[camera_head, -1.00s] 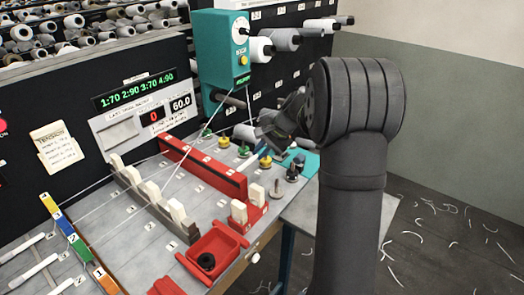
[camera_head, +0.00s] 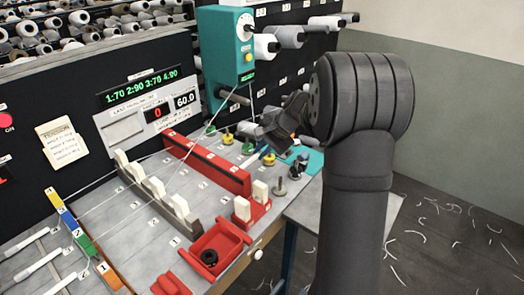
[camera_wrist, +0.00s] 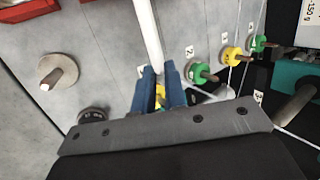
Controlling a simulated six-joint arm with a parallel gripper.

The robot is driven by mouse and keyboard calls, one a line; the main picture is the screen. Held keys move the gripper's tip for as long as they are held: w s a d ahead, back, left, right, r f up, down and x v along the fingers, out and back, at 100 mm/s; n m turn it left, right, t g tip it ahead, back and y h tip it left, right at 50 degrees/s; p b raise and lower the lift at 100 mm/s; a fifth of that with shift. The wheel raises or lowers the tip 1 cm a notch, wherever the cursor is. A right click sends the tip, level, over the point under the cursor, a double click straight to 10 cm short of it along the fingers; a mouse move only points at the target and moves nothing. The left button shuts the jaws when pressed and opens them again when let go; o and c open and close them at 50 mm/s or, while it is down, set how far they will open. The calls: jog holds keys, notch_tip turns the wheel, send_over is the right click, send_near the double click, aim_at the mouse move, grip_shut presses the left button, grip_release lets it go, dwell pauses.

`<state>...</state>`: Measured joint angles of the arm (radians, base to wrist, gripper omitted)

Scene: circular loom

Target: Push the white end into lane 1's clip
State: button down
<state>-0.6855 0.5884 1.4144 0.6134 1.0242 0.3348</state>
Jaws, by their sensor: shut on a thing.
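My gripper (camera_wrist: 160,88) shows in the wrist view with two blue fingers. They are closed around the lower end of a white rod-like piece (camera_wrist: 149,35), which I take for the white end. It runs up out of that frame. In the head view my dark wrist (camera_head: 283,122) is over the right rear of the table, and the fingertips are mostly hidden. An orange block marked 1 (camera_head: 108,272) ends the coloured row at the lower left, far from my gripper. I cannot tell whether it is lane 1's clip. White upright blocks (camera_head: 155,187) stand on a grey rail nearer the middle.
Green and yellow discs (camera_wrist: 231,57) on pegs stand beside my fingers. A red rail (camera_head: 205,165), a red tray (camera_head: 222,243) and a red holder with white blocks (camera_head: 250,208) stand on the table. White threads cross to the teal tower (camera_head: 228,50).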

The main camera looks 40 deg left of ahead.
jog(key=shift+s, duration=0.1)
jog(key=shift+s, duration=1)
jog(key=c, duration=1.4)
grip_release()
jog(key=v, duration=1.7)
jog(key=shift+w+r, duration=0.1)
jog(key=shift+r, duration=0.05)
